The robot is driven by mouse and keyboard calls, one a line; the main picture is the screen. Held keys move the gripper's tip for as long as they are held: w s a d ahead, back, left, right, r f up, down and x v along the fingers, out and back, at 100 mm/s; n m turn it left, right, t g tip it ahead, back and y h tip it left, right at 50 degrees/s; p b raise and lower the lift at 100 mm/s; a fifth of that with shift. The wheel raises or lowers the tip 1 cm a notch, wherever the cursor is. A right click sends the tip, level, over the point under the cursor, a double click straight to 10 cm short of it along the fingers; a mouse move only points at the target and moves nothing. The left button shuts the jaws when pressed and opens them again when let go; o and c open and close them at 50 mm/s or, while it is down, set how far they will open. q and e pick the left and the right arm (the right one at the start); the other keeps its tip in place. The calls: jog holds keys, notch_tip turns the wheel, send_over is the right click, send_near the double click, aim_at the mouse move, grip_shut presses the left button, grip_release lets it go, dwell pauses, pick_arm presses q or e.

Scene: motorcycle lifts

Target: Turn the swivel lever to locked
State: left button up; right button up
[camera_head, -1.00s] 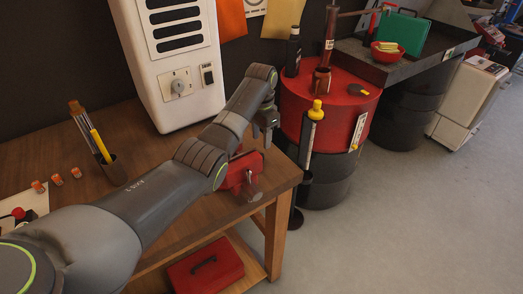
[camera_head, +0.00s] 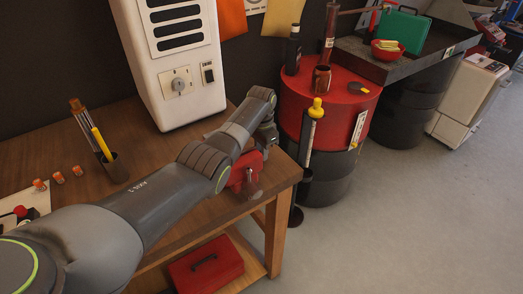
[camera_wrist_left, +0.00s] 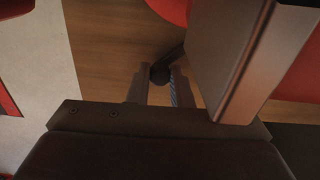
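The red vise (camera_head: 243,174) stands at the right front corner of the wooden bench, partly hidden behind my left arm in the head view. My left gripper (camera_head: 266,140) is just above and beside it, pointing down. In the left wrist view, a dark lever with a rounded end (camera_wrist_left: 160,75), which looks like the swivel lever, lies between the fingertips of my left gripper (camera_wrist_left: 160,84). The fingers look apart, with small gaps beside the rounded end; contact is not clear. The lever is hidden in the head view. My right gripper is not in view.
The wooden bench (camera_head: 150,205) carries a white cabinet (camera_head: 172,60) and a pen holder (camera_head: 115,168). A red drum (camera_head: 335,105) with bottles on top stands right of the bench. A red toolbox (camera_head: 207,268) sits on the lower shelf. The floor at right is clear.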

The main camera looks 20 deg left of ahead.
pick_arm(q)
grip_shut()
jog(key=shift+r, duration=0.1)
jog(key=m+p, duration=0.1)
jog(key=s+m+p, duration=0.1)
jog(key=p, duration=0.1)
jog(key=shift+r+m, duration=0.2)
jog(key=shift+m, duration=0.2)
jog(key=m+p, duration=0.1)
jog(key=s+m+p, duration=0.1)
jog(key=shift+f+m+p, duration=0.1)
jog(key=shift+m+p, duration=0.3)
jog(key=shift+s+a+f+m+p, duration=0.1)
jog(key=shift+s+a+m+p, duration=0.1)
jog(key=shift+m+p, duration=0.25)
jog(key=shift+s+a+m+p, duration=0.1)
jog(key=shift+s+m+p, duration=0.1)
jog(key=shift+m, duration=0.45)
jog(key=o, duration=0.6)
grip_release()
